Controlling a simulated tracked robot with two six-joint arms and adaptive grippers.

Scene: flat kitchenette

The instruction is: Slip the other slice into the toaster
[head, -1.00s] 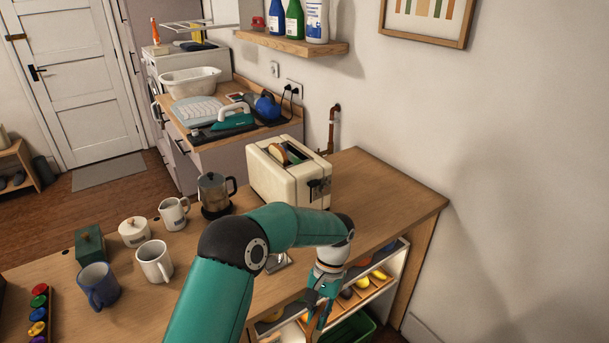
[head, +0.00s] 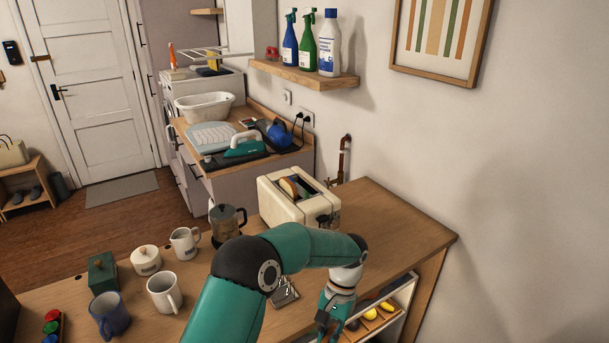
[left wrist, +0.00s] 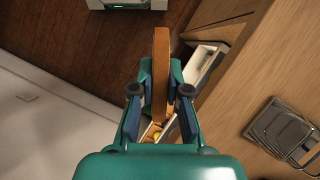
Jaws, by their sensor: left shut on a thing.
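The cream toaster (head: 319,208) stands on the wooden counter by the wall. One slice of bread (head: 289,187) sits in one of its slots, its top showing; the other slot looks empty. My left gripper (head: 328,325) is low in the head view, in front of the counter's open shelves, away from the toaster. In the left wrist view my left gripper (left wrist: 161,105) is shut on the other slice (left wrist: 161,72), seen edge-on as a brown slab between the fingers. In the head view this slice is hidden or cut off. My right gripper is out of view.
A metal rack (head: 284,292) lies on the counter, partly behind my arm; it also shows in the left wrist view (left wrist: 283,132). A coffee press (head: 226,222) stands left of the toaster. Mugs (head: 163,292) stand further left. The counter right of the toaster is clear.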

